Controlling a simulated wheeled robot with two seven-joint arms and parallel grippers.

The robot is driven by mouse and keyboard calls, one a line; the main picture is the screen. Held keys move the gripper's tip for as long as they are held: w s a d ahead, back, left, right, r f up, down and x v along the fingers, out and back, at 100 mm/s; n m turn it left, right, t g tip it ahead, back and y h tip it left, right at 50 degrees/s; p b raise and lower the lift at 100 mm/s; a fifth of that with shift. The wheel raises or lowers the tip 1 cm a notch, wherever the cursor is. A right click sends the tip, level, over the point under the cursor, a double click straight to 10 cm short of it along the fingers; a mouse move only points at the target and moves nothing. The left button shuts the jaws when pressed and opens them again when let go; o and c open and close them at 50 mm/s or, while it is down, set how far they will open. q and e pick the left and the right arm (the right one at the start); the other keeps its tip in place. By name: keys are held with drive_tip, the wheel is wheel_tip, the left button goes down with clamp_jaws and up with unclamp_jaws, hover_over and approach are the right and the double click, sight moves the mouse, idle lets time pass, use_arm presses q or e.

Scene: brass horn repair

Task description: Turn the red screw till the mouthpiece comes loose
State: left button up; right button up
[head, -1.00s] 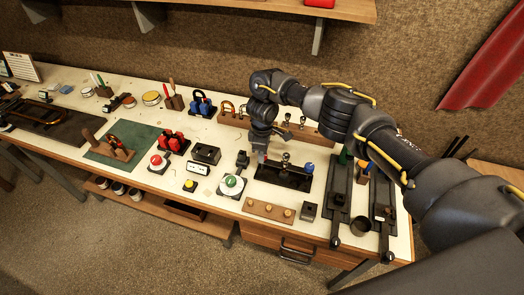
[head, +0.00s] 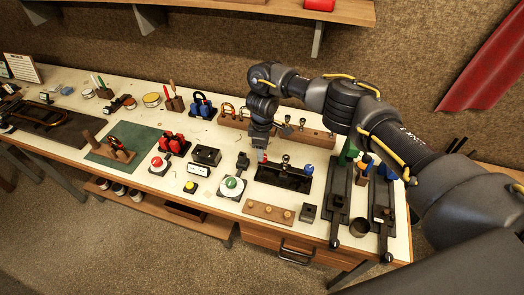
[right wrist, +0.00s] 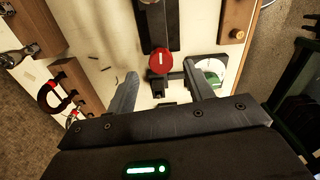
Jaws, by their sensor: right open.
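The red screw (right wrist: 160,61) has a round head with a white line across it. It shows between the fingers of my right gripper (right wrist: 160,70) in the right wrist view, near the fingertips, with a gap on each side. In the head view my open right gripper (head: 261,148) points down over the left end of a black fixture (head: 283,181), and the red screw is mostly hidden there. A silvery part (head: 285,160), probably the mouthpiece, stands upright at the fixture's middle. A blue knob (head: 308,169) is at its right end. My left gripper is out of view.
A round white base with a green button (head: 231,183) stands left of the fixture. A wooden block with pegs (head: 268,211) lies in front. Two long dark fixtures (head: 340,200) stand to the right. A wooden rack (head: 318,138) stands behind.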

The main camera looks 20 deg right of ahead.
wheel_tip(320, 180, up, 8)
drive_tip(key=shift+a+f, duration=0.1)
drive_tip(key=shift+f, duration=0.05)
idle(0.6)
